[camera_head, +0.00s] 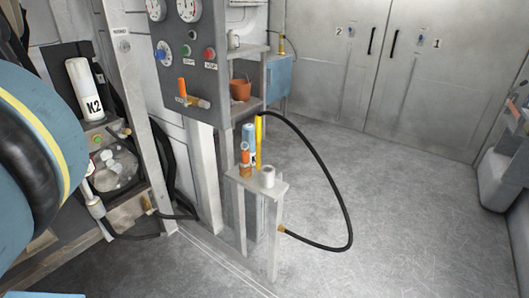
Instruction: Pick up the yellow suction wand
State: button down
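The yellow suction wand (258,140) stands upright in a small light-grey stand (272,203) near the middle of the view. A black hose (335,180) runs from near its top, loops out to the right and comes back to a brass-coloured fitting (282,229) low on the stand. The wand's lower end is hidden behind the things on the stand. A blue-and-white container (249,142) and an orange-topped object (245,160) stand close to its left. A white cylinder (268,176) stands in front. My gripper is not in view.
A grey control panel (189,75) with gauges and buttons rises behind and left of the stand. A shelf holds a brown pot (240,90). The floor (400,220) to the right is clear, up to grey doors (385,70).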

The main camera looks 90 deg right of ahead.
aim_at(258, 120)
jog(key=z, duration=3.65)
